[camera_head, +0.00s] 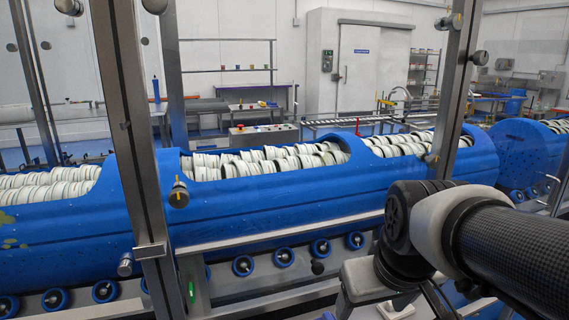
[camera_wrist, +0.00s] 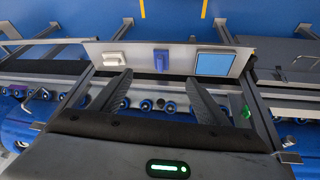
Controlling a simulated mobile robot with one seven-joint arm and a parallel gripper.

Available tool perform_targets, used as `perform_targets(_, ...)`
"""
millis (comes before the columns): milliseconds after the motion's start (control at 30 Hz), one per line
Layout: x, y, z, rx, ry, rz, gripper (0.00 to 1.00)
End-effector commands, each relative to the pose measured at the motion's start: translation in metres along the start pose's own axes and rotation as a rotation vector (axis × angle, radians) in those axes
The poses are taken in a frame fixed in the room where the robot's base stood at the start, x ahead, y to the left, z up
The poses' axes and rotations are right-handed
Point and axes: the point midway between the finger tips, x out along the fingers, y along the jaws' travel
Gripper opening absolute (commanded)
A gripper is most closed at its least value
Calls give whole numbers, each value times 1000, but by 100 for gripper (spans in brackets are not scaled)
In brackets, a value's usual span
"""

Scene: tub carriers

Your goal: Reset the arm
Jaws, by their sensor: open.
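My gripper (camera_wrist: 162,98) shows in the wrist view with its two dark fingers spread apart and nothing between them. It is open. Beyond the fingertips is a grey panel (camera_wrist: 183,64) with a white box, a blue block (camera_wrist: 161,60) and a blue square screen (camera_wrist: 213,64) on it. In the head view my arm (camera_head: 500,245) reaches in from the right edge, in front of the blue machine. The gripper's fingers cannot be made out there.
Long blue tub carriers (camera_head: 255,196) filled with pale rings run across the head view behind metal posts (camera_head: 140,150) and a rail. Blue rollers (camera_head: 243,265) line the frame below. A white cold-room door (camera_head: 360,70) and benches stand at the back.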

Motion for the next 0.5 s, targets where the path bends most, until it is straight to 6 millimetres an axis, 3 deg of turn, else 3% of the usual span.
perform_targets(100,-23,-3,15,63,37,-1,69)
perform_targets(300,-48,-7,40,159,81,-14,69)
perform_targets(500,-95,-2,17,159,73,-13,69)
